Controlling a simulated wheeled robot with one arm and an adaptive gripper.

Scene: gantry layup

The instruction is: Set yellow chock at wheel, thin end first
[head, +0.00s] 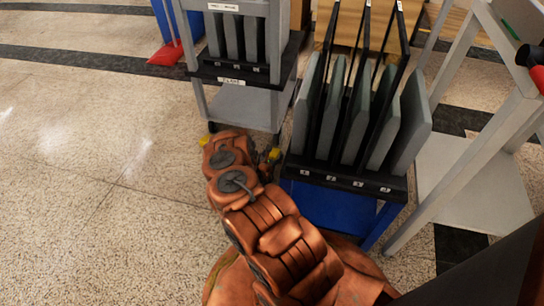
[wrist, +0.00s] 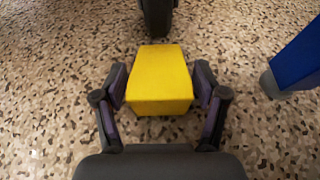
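The yellow chock (wrist: 158,78) lies between the two fingers of my gripper (wrist: 159,90) in the wrist view. The finger pads appear pressed to its left and right sides. Its taller end face is toward me and its far end points at a dark wheel (wrist: 157,16), with a small gap seen between them. I cannot tell whether the chock rests on the floor. In the head view my arm hides most of the gripper; a bit of yellow (head: 274,153) shows beside it.
A grey cart (head: 240,103) with upright panels stands ahead. A rack (head: 340,182) with blue base and slotted panels stands to the right; a blue leg (wrist: 297,58) is close right of the gripper. Another yellow piece (head: 203,140) shows left of my arm. Floor at left is clear.

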